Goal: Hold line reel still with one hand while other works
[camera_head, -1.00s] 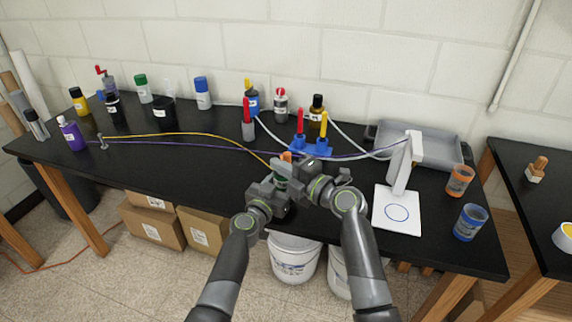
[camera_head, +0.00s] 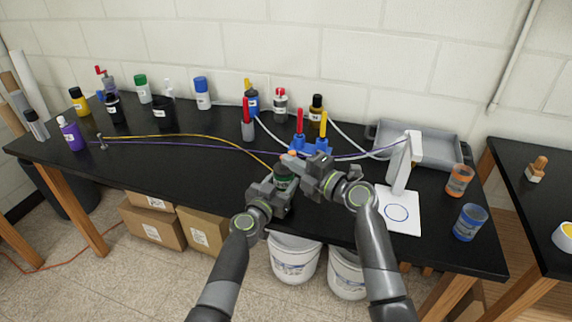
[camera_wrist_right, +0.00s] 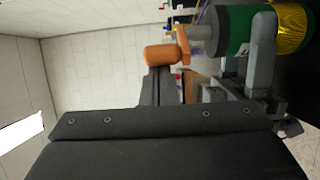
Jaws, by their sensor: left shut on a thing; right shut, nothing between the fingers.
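The line reel (camera_head: 283,183) is small and green, near the table's front edge, with an orange crank knob (camera_head: 291,154) at its top. My left gripper (camera_head: 279,188) is shut on it. In the right wrist view the green reel (camera_wrist_right: 236,30) shows yellow line wound at its right end, and the orange knob (camera_wrist_right: 160,55) sticks out left. A yellow line (camera_head: 210,137) runs from a small post (camera_head: 101,142) toward the reel.
Blue holder with red and yellow-handled tools (camera_head: 311,146) stands behind the grippers. A white stand (camera_head: 402,160) and a grey tray (camera_head: 440,148) are at right. Several bottles line the back. A purple line (camera_head: 190,144) crosses the table. The left middle is mostly clear.

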